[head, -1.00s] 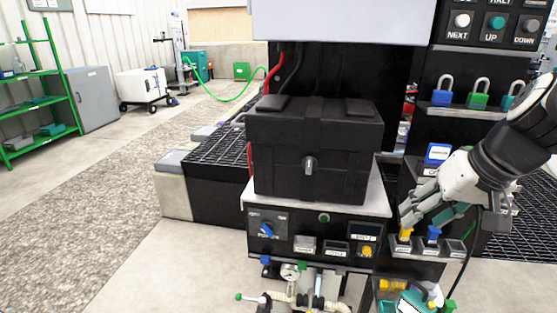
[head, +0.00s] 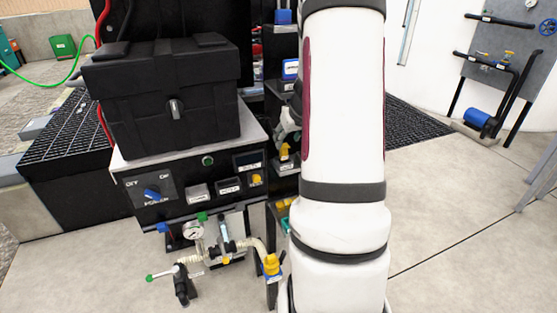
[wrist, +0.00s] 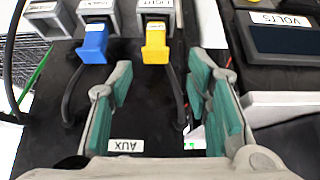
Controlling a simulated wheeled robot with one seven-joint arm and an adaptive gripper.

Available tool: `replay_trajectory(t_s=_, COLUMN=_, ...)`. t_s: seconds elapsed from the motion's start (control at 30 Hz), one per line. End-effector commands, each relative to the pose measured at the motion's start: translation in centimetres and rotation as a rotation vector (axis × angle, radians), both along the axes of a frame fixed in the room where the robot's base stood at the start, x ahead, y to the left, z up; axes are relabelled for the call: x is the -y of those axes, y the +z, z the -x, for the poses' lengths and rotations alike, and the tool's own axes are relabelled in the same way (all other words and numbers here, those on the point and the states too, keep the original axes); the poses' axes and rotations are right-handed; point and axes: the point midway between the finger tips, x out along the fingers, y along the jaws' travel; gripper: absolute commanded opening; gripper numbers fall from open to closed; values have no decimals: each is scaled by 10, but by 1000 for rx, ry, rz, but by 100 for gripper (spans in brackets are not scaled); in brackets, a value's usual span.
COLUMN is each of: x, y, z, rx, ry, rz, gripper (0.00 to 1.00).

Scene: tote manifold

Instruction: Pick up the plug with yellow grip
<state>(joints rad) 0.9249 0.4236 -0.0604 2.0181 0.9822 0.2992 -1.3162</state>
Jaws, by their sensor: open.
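The plug with yellow grip (wrist: 155,42) sits in a grey socket at the top middle of the wrist view, with a dark cable by it. In the head view a small yellow part of it (head: 284,151) shows just left of my arm. My gripper (wrist: 160,78) is open and empty. Its teal-padded fingers stand to either side below the yellow plug in the wrist view, and neither clearly touches it. In the head view my gripper (head: 287,127) is mostly hidden behind my arm.
A blue plug (wrist: 94,43) sits in the socket left of the yellow one, close to the left finger. A VOLTS display (wrist: 285,35) is at the right. In the head view a black case (head: 165,95) stands on the control panel, with valves and a gauge (head: 193,230) below.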

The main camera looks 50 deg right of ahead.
Motion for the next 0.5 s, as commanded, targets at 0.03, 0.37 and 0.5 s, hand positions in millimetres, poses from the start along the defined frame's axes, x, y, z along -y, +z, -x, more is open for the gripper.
replay_trajectory(t_s=0.03, x=3, y=-10, z=-4, rx=0, ry=0, rz=-2, gripper=45)
replay_trajectory(t_s=0.37, x=10, y=-31, z=-16, rx=0, ry=1, rz=-1, gripper=45)
replay_trajectory(t_s=0.5, x=17, y=-50, z=-21, rx=0, ry=-1, rz=-2, gripper=45)
